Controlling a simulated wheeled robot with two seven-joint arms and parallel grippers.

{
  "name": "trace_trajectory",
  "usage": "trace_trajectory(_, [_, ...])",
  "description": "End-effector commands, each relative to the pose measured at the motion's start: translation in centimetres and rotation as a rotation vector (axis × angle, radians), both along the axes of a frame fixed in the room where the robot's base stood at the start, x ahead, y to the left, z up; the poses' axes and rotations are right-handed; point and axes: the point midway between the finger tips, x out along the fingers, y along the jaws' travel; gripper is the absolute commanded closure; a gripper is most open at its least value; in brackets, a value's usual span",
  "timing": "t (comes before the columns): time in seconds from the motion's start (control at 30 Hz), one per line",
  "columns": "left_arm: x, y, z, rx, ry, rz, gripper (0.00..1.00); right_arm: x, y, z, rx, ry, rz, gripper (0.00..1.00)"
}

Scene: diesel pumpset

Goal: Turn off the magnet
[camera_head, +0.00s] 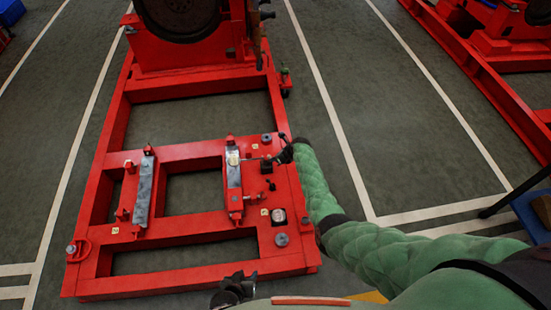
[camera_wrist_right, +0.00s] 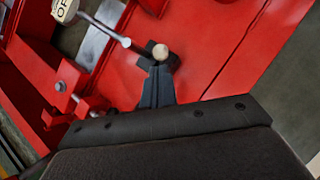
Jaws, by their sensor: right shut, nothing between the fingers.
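A pale round tag (camera_wrist_right: 65,9) with partly cut-off lettering, seemingly "OF", sits at the upper left of the right wrist view. It also shows on the right silver bar in the head view (camera_head: 233,158). A thin lever (camera_wrist_right: 103,27) runs from near the tag to a pale ball knob (camera_wrist_right: 160,51). My right gripper (camera_wrist_right: 157,70) is shut and empty, its tips close to the knob; contact cannot be told. In the head view my right gripper (camera_head: 284,153) is over the frame's right edge. My left gripper (camera_head: 236,288) is at the bottom; its fingers are unclear.
The red pumpset frame (camera_head: 115,130) fills the middle, with a second silver bar (camera_head: 145,190) at left and an engine part (camera_head: 180,10) at the back. Bolts and small fittings stand on the beams. Clear grey floor (camera_head: 410,120) lies to the right.

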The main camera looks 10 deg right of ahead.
Motion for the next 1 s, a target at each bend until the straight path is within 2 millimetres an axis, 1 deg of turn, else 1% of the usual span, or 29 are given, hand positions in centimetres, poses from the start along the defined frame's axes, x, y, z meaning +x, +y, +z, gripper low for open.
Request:
trace_trajectory(0.43, [-0.1, -0.1, 1.9, 0.0, 0.001, -0.002, 0.6, 0.0, 0.0, 1.6, 0.001, -0.001, 0.0, 1.0])
trace_trajectory(0.83, [-0.1, -0.1, 2.0, -0.001, 0.001, -0.002, 0.6, 0.0, 0.0, 1.6, 0.0, -0.001, 0.001, 1.0])
trace_trajectory(0.93, [0.0, -0.1, 2.5, 0.0, 0.006, -0.004, 0.6, 0.0, 0.0, 1.6, 0.0, -0.001, 0.001, 1.0])
trace_trajectory(1.0, [0.2, -0.1, 3.1, 0.0, 0.012, -0.007, 0.6, 0.0, 0.0, 1.6, 0.0, -0.001, 0.001, 1.0])
